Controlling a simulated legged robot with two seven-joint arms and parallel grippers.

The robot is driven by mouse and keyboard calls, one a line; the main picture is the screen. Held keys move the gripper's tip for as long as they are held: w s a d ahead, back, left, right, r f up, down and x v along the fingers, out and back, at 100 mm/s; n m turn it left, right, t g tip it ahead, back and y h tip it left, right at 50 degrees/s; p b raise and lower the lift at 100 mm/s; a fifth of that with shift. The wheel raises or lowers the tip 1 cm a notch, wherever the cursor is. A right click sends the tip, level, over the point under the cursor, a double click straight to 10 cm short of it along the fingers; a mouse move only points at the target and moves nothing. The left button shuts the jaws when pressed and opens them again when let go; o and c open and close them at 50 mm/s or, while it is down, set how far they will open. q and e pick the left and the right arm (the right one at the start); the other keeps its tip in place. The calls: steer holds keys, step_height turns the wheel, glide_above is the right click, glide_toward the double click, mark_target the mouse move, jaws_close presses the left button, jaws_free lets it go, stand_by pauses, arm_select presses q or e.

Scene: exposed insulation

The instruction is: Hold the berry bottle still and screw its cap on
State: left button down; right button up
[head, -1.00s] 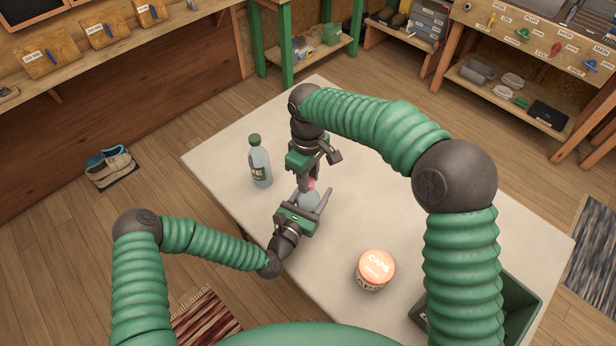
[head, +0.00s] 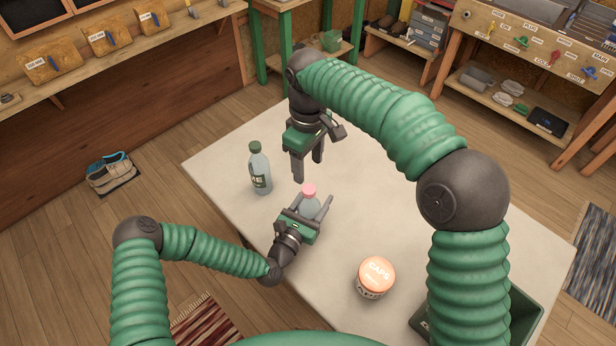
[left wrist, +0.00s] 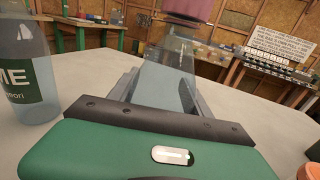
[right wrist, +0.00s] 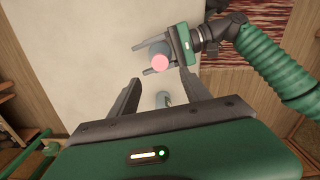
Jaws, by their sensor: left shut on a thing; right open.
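The berry bottle (head: 309,207) is a clear bluish bottle standing upright on the table. Its pink cap (head: 309,190) sits on top of its neck; the cap also shows in the left wrist view (left wrist: 190,9) and the right wrist view (right wrist: 161,62). I cannot tell how tight the cap is. My left gripper (head: 318,207) is shut around the bottle's body, with a finger on each side. My right gripper (head: 308,170) is open and empty, above and behind the bottle, clear of the cap. The bottle's label is hidden.
A second bottle (head: 260,172) with a green cap and a label ending in "ME" stands left of my grippers. An orange-lidded "CAPS" tub (head: 376,275) stands at the front right. A green bin (head: 520,300) is at the right edge, partly behind my right arm.

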step_height(320, 180, up, 3)
steer(key=shift+r, duration=0.1)
arm_select(q)
steer(key=shift+c, duration=2)
jaws_free()
steer(key=b+v, duration=0.2)
steer(key=v, duration=1.4)
steer(key=shift+s+a, duration=0.2)
steer(key=shift+s, duration=0.15)
arm_select(e)
step_height(320, 180, down, 2)
arm_select(q)
steer(key=shift+f, duration=0.15)
